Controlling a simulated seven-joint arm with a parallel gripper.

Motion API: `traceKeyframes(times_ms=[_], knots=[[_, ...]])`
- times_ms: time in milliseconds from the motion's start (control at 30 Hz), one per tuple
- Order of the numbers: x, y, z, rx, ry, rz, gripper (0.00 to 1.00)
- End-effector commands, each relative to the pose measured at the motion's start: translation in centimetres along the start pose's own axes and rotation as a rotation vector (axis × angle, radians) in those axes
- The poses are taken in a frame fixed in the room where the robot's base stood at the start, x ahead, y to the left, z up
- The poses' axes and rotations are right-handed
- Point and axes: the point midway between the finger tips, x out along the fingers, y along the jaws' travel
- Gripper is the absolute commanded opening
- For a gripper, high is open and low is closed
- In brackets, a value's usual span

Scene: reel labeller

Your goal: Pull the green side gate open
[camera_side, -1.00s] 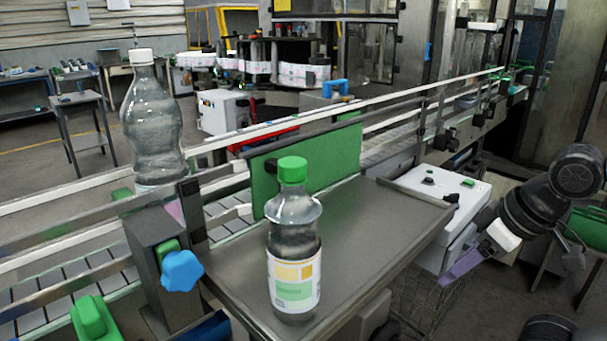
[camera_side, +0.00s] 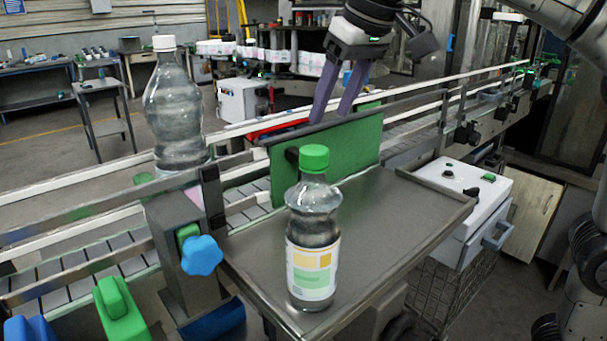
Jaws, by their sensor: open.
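The green side gate (camera_side: 345,152) is an upright green panel with a dark top rail, standing between the conveyor and the grey side tray (camera_side: 400,215). A small black knob (camera_side: 292,155) sits at its left end. My gripper (camera_side: 332,118) is above the gate, pointing down, with its two purple fingers apart. The fingertips are close to the gate's top edge. I cannot tell whether they touch it or straddle it. Nothing is seen between the fingers.
A bottle with a green cap (camera_side: 313,240) stands on the tray in front of the gate. A white-capped bottle (camera_side: 172,115) stands on the conveyor at left. A blue star knob (camera_side: 201,256) is at the tray's left corner. A white control box (camera_side: 470,195) is at right.

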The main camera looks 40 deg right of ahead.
Motion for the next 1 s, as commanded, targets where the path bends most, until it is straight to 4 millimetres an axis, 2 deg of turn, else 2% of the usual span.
traceKeyframes(times_ms=[100,267,700,900,1000], knots=[[1.3,-1.0,0.0,-0.023,-0.024,0.001,0.57],[2.6,-1.0,0.2,-0.024,-0.026,0.001,0.57],[10.9,-1.0,0.4,-0.023,-0.026,0.001,0.57],[13.7,-1.0,0.4,-0.023,-0.024,0.0,0.57],[14.4,-1.0,0.4,-0.023,-0.023,0.0,0.57]])
